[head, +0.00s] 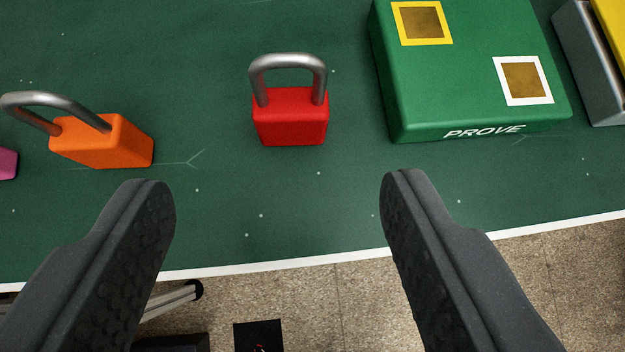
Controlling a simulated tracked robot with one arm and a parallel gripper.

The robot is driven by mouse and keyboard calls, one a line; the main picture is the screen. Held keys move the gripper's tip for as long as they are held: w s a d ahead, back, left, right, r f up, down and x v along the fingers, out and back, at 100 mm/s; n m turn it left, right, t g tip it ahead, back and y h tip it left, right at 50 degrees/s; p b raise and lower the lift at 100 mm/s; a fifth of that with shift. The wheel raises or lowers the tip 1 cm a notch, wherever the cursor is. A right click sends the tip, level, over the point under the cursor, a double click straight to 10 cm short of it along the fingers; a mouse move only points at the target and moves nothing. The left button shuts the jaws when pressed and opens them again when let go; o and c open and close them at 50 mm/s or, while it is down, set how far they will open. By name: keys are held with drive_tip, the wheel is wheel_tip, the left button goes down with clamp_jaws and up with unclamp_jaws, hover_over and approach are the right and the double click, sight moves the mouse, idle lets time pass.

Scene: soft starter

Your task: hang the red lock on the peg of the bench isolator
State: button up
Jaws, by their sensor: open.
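The red lock (291,117) has a red body and a grey metal shackle. It sits on the green bench top in the upper middle of the head view, its shackle pointing away from me. My gripper (278,195) is open and empty, its two dark fingers spread wide at the near edge of the bench. The red lock lies ahead of the fingertips, between their lines and apart from both. The bench isolator and its peg cannot be made out in this view.
An orange lock (105,142) lies left of the red one, with a pink object (7,164) at the left edge. A green box marked PROVE (470,75) stands right, and a grey and yellow object (590,60) beyond it. The bench's white edge (310,263) runs below.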

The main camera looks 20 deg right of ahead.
sight(290, 125)
drive_tip(key=x, duration=0.3)
drive_tip(key=s+f+x, duration=0.1)
drive_tip(key=x, duration=0.5)
drive_tip(key=shift+d+f, duration=0.15)
drive_tip(key=shift+f, duration=0.3)
drive_tip(key=shift+w+f, duration=0.4)
drive_tip(key=shift+w, duration=0.2)
drive_tip(key=shift+c, duration=0.2)
drive_tip(key=c, duration=0.7)
wheel_tip(290, 125, up, 10)
drive_tip(key=p, duration=0.3)
